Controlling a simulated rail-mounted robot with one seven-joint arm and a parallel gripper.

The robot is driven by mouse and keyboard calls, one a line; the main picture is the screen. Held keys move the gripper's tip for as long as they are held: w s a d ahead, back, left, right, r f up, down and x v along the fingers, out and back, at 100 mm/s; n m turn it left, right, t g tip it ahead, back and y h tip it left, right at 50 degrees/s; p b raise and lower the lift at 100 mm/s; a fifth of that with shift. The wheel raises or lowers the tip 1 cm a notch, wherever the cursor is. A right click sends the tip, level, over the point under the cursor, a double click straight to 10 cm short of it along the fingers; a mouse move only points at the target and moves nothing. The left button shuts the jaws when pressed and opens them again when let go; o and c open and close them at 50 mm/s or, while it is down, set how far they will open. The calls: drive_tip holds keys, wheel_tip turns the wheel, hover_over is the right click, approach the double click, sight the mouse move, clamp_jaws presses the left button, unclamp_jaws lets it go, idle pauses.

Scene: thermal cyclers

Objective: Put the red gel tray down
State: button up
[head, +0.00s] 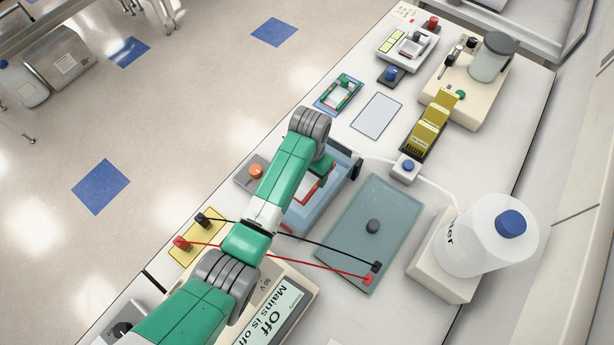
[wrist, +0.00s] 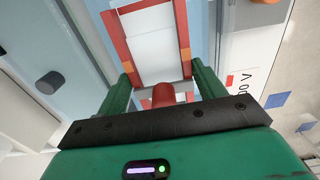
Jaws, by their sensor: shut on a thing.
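The red gel tray (wrist: 119,46) has red side walls and a pale middle and fills the top centre of the wrist view. My gripper (wrist: 161,78) is shut on it, with a green finger on each side and a red knob between them. In the head view my gripper (head: 322,177) is partly hidden by my arm. The tray's red edge (head: 306,190) shows beside the arm, over the light blue gel tank (head: 299,222). I cannot tell whether the tray touches the tank's floor.
A clear lid (head: 350,248) with a black knob lies right of the tank, with red and black leads across it. A power supply (head: 300,290) reads "Off". A blue stand (head: 325,100) holds a green-and-red frame. A white mat (head: 376,116) is bare. A large bottle (head: 480,240) stands right.

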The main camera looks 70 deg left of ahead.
sight(309, 174)
drive_tip(key=shift+f, duration=1.95)
drive_tip(key=shift+f, duration=0.1)
drive_tip(key=o, duration=1.1)
wheel_tip(309, 174, up, 12)
drive_tip(key=shift+r, duration=0.1)
